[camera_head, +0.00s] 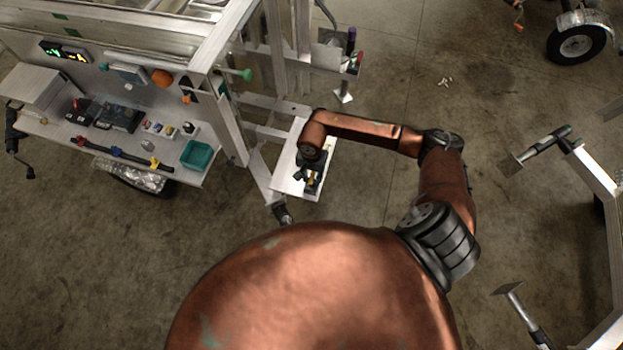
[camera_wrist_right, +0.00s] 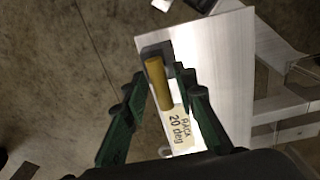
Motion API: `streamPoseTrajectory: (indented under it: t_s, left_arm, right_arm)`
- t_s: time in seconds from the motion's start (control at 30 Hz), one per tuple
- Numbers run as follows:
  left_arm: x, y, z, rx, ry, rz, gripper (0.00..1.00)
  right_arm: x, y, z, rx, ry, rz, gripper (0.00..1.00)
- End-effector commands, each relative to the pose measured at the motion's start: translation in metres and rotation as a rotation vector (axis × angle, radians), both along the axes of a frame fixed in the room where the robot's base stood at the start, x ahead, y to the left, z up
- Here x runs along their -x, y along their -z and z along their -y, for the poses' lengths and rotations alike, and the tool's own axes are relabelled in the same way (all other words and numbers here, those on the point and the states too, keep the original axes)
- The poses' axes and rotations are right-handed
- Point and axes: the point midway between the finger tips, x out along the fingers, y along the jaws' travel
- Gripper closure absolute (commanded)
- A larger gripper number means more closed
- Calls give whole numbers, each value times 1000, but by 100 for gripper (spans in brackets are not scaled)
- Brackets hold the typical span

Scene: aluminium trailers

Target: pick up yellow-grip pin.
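The yellow-grip pin shows in the right wrist view as a mustard-yellow cylinder (camera_wrist_right: 157,83) at a dark bracket on a pale metal plate (camera_wrist_right: 228,75). My right gripper (camera_wrist_right: 161,77) is open, with its green fingers on either side of the yellow grip. A gap shows between the grip and the right-hand finger; contact on the other side is unclear. In the head view my right gripper (camera_head: 312,184) is over the plate (camera_head: 323,160), and only a little yellow shows there. The pin's lower end is hidden. My left gripper is not in view.
A label (camera_wrist_right: 178,125) reading "20 deg" lies beside the pin. An aluminium trailer frame (camera_head: 228,115) stands left of the plate. A side shelf (camera_head: 75,140) holds a teal bin (camera_head: 197,155) and tools. The floor right of the plate is mostly clear.

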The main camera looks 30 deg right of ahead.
Motion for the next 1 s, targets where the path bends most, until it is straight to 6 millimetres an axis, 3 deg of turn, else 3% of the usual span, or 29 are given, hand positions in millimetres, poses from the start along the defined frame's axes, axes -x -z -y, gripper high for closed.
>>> streamPoseTrajectory:
  t_s: [0.33,0.77,0.87,1.0]
  left_arm:
    - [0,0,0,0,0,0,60]
    - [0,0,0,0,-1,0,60]
    - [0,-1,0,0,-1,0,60]
    - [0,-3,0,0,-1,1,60]
  right_arm:
    - [0,0,0,0,0,0,100]
    - [0,-2,0,-1,0,1,100]
    - [-1,-10,0,-1,0,2,100]
    - [-2,-35,1,0,-1,4,100]
